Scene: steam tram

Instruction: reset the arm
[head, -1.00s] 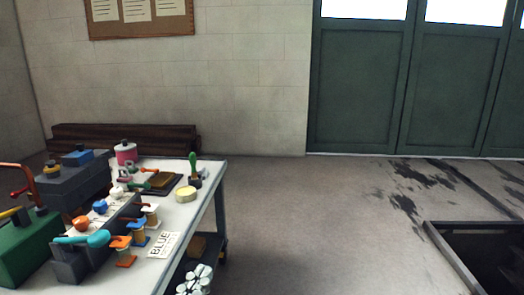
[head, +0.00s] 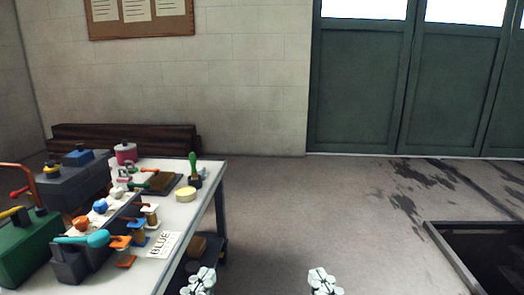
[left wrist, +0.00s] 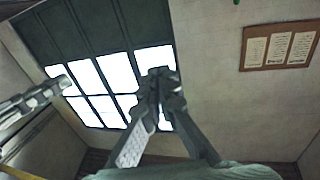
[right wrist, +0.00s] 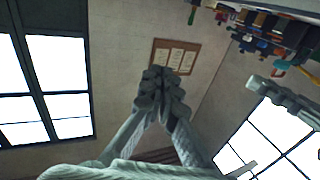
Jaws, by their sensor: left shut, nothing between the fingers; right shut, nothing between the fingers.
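My right gripper (head: 323,280) shows at the bottom of the head view, over open floor. In the right wrist view its fingers (right wrist: 160,88) are closed together and empty. Both grippers are clear of the objects on the table.
A floor pit (head: 490,255) lies at the right. The floor between (head: 300,215) is clear. Green doors (head: 360,85) stand behind.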

